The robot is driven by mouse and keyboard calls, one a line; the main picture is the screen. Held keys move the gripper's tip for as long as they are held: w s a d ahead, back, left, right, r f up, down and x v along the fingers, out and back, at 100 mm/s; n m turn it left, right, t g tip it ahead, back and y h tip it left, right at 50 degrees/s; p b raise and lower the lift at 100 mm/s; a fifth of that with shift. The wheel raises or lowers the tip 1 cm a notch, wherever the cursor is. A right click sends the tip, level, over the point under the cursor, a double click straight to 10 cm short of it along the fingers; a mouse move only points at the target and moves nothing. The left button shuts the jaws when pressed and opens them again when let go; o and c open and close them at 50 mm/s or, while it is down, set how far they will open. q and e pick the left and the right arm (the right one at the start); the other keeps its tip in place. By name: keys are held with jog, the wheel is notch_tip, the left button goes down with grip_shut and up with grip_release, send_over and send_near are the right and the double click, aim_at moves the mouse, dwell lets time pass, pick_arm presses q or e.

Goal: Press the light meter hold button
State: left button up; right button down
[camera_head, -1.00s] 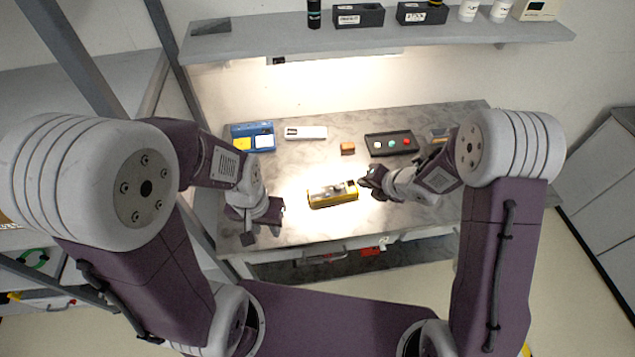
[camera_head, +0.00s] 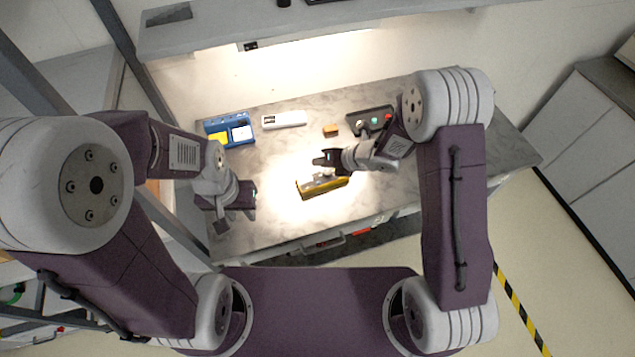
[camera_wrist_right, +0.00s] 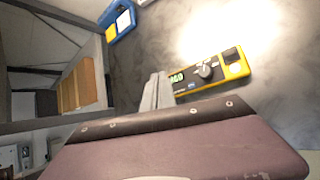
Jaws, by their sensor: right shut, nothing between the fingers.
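The light meter (camera_head: 312,190) is a yellow and black device lying on the grey marbled table. The right wrist view shows its face (camera_wrist_right: 212,73), with a lit green display, a round dial and a dark square at one end. A small blue mark shows beside the display; I cannot tell whether it is the hold button. My right gripper (camera_head: 322,160) is shut and empty, just beyond the meter's far edge in the head view. Its fingers (camera_wrist_right: 155,90) appear beside the display end, contact unclear. My left gripper (camera_head: 246,196) is left of the meter, its jaw opening unclear.
A blue tray (camera_head: 211,127) with yellow and white items, a white box (camera_head: 284,120), a small brown block (camera_head: 331,131) and a dark button box (camera_head: 358,124) stand along the table's back. A shelf (camera_head: 300,30) hangs behind. The table's front middle is clear.

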aim_at(318, 183)
notch_tip(318, 183, down, 8)
jog(key=b, duration=0.5)
jog(key=shift+d+r, duration=0.1)
jog(key=shift+r, duration=0.15)
jog(key=shift+f+b, duration=0.1)
jog(key=shift+b, duration=0.3)
jog(key=shift+s, duration=0.1)
dwell(1.0)
jog(key=shift+f+b, duration=0.3)
jog(key=shift+b, duration=0.2)
jog(key=shift+f+b, duration=0.4)
jog(key=shift+b, duration=0.15)
dwell(0.4)
jog(key=shift+r, duration=0.1)
jog(key=shift+r+p, duration=0.5)
jog(key=shift+r, duration=0.2)
